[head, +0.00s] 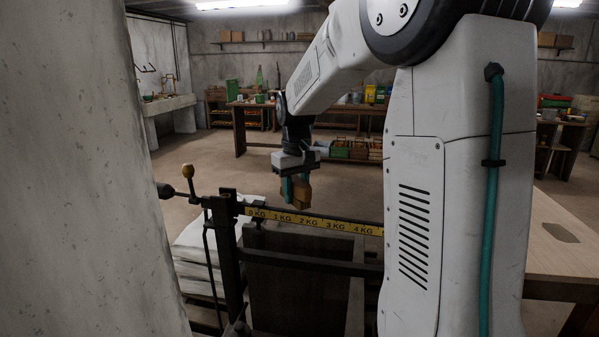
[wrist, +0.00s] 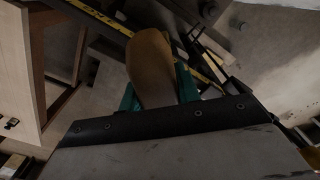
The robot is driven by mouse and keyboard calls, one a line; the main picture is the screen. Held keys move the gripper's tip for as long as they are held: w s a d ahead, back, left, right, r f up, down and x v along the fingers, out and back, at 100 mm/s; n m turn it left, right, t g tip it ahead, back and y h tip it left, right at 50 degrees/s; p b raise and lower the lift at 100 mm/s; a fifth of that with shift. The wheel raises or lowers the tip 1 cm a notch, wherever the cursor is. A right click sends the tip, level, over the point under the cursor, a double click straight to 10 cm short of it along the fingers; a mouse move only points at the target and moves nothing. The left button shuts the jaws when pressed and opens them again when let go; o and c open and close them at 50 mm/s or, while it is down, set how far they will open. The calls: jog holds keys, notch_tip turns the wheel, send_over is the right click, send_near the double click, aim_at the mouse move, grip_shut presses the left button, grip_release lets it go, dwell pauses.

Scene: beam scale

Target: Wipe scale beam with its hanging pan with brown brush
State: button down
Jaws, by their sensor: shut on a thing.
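My gripper (head: 296,187) is shut on the brown brush (head: 302,195), with its teal fingers on the brush's sides. In the wrist view the brush (wrist: 151,62) fills the middle between the teal fingers (wrist: 160,88). The scale beam (head: 310,223) is a dark bar with a yellow strip marked from 0 KG to 4 KG. The brush is just above the beam, near the 2 KG mark; I cannot tell whether they touch. The beam's right end is hidden behind my arm. The hanging pan cannot be made out clearly.
The scale's dark upright post (head: 229,255) stands left of the brush, and a brass ball weight (head: 187,171) sits at the beam's left. White sacks (head: 196,245) are stacked behind the post. A wooden table (head: 562,240) is at right. A pale pillar (head: 85,190) blocks the left.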

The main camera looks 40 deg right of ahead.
aim_at(296, 179)
jog(key=shift+r, duration=2.6)
